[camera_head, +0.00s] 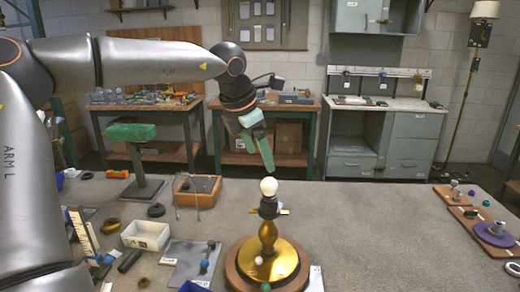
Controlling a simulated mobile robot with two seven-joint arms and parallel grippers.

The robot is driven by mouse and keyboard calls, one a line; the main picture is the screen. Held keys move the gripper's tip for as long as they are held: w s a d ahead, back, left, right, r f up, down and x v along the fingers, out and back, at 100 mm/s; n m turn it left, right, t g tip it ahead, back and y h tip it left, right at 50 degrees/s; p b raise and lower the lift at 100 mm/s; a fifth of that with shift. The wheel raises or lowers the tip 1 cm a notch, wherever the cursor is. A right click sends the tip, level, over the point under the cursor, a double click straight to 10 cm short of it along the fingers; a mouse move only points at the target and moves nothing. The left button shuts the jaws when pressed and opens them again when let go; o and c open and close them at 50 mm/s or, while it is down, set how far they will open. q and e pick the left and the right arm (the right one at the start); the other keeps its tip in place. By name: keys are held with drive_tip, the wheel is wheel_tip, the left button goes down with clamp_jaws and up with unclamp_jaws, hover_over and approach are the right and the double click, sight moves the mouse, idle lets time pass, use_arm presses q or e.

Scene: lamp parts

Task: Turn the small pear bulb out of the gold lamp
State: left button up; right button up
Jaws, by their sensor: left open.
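The gold lamp (268,236) stands upright on a round wooden base at the front middle of the table. The small pear bulb (269,187), white and rounded, sits upright in the dark socket (268,207) at its top. My left arm comes in from the left and bends down over the lamp. My left gripper (268,166) points down just above the bulb, with green fingers. It is open, and a small gap seems to lie between its tips and the bulb. My right gripper is not in view.
A white bin (146,236), a wooden tray (197,190) and a grey mat (189,263) with small parts lie left of the lamp. A green-topped stand (133,133) rises behind them. Wooden boards with parts (492,235) lie far right. The table between is mostly clear.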

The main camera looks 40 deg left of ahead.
sight(270, 181)
use_arm(q)
drive_tip(key=p+x, duration=0.1)
drive_tip(key=x, duration=1.1)
drive_tip(key=shift+f, duration=0.2)
drive_tip(key=c, duration=1.2)
drive_tip(key=shift+f+n+b, duration=0.15)
drive_tip(key=shift+n+b, duration=0.15)
drive_tip(key=shift+b, duration=0.05)
drive_tip(key=shift+n+y+b, duration=0.6)
drive_tip(key=shift+n+b, duration=0.5)
drive_tip(key=shift+b, duration=0.6)
drive_tip(key=shift+a+n+g+y+b, duration=0.1)
drive_tip(key=shift+n+g+y+b, duration=0.3)
drive_tip(key=shift+n+b, duration=1.2)
drive_tip(key=shift+n, duration=0.2)
drive_tip(key=shift+y, duration=0.3)
drive_tip(key=shift+n, duration=0.3)
